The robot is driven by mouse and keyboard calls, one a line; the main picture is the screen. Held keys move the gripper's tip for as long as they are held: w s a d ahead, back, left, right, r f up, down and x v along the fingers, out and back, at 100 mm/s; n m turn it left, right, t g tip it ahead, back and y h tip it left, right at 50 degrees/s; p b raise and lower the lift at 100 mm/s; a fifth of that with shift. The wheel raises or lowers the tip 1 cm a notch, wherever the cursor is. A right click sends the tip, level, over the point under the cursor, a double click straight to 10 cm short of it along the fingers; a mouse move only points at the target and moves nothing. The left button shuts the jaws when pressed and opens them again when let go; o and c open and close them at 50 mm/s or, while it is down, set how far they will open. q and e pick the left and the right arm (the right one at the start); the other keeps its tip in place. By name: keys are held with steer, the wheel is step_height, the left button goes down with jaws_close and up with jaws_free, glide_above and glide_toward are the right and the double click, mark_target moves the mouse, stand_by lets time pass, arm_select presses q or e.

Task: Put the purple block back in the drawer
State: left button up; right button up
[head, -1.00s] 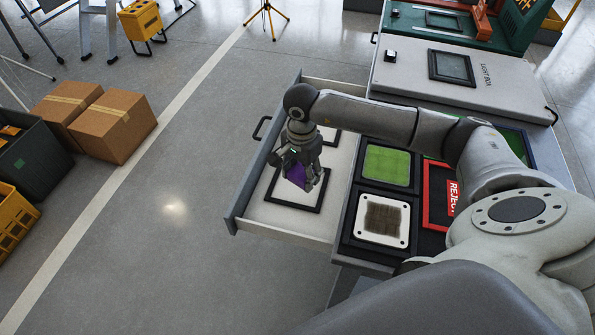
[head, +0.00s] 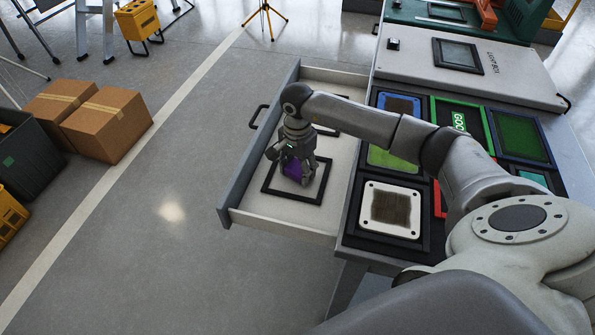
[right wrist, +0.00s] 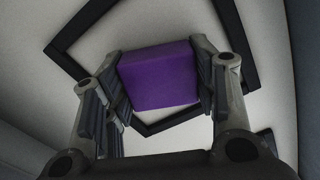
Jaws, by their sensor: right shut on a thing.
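The purple block (head: 293,169) is between the fingers of my right gripper (head: 297,172), which is shut on it. In the right wrist view the purple block (right wrist: 158,75) is gripped on both sides by the fingers. The open drawer (head: 268,211) extends left from the workbench. The gripper holds the block inside the drawer's outline, over a black square frame (head: 290,195) on its pale floor. I cannot tell whether the block touches the floor. Part of the block is hidden by the fingers. My left gripper is not in view.
A second black frame (head: 332,132) lies farther back in the drawer, partly behind my arm. The drawer's grey front (head: 262,143) stands up at the left. The bench top holds a white plate (head: 391,209), coloured trays and a light box (head: 470,58). Cardboard boxes (head: 107,124) sit on the floor.

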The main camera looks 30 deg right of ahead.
mark_target(297, 168)
steer(key=shift+r, duration=0.1)
steer(key=o, duration=1)
steer(key=shift+f, duration=0.2)
steer(key=shift+r, duration=0.15)
steer(key=shift+r, duration=0.25)
step_height(297, 168, up, 12)
steer(key=p, duration=0.7)
steer(key=shift+f, duration=0.15)
